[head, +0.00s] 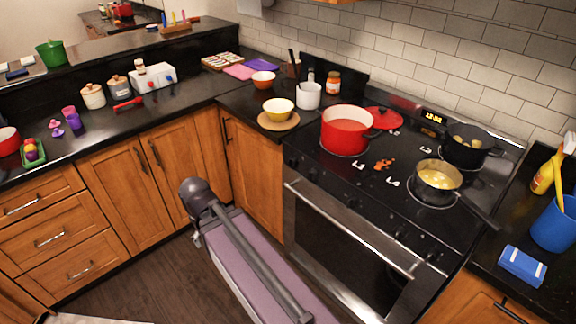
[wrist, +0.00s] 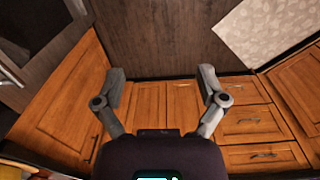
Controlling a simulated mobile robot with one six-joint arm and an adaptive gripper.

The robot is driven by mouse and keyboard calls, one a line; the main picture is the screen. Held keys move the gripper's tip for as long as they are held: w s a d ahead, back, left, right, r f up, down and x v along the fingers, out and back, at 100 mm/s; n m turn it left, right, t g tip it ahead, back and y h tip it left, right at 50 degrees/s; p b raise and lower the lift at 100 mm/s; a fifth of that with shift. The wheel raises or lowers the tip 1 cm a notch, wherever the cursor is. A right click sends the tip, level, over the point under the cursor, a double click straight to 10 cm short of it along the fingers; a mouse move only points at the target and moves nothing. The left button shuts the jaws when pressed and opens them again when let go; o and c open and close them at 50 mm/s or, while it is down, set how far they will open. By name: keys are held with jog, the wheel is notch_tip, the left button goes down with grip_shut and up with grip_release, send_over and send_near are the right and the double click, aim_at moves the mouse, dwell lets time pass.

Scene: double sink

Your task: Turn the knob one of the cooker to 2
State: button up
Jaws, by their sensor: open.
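The cooker (head: 340,222) stands at the right of the head view, with a black top and a steel-framed oven door. Small dark knobs line its front edge above the door handle; their numbers are too small to read, and I cannot tell which is knob one or how it is set. In the wrist view, my gripper (wrist: 162,84) is open and empty, its two grey fingers spread apart over wooden cabinets and dark floor. The cooker's knobs are not clear in the wrist view. My arm is left of the cooker, apart from it.
A red pot (head: 345,132), a black pot (head: 466,150) and a pan (head: 438,180) with food sit on the cooker. The pan's handle sticks out over the front right edge. The oven handle (head: 350,232) juts forward. Dark floor (head: 150,282) lies open at the left.

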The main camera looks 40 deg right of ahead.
jog(key=w+d+f+n+h+b, duration=0.4)
jog(key=w+d+f+b, duration=0.15)
jog(key=d, duration=0.35)
jog(key=n+h+b, duration=1.4)
jog(key=n+b, duration=0.2)
jog(key=b, duration=0.2)
send_near(289, 167)
jog(key=a+r, duration=0.2)
jog(key=a, duration=0.1)
jog(key=shift+w+a+f, duration=0.1)
jog(key=shift+w, duration=0.05)
jog(key=shift+w+d, duration=0.1)
jog(key=shift+d, duration=6.8)
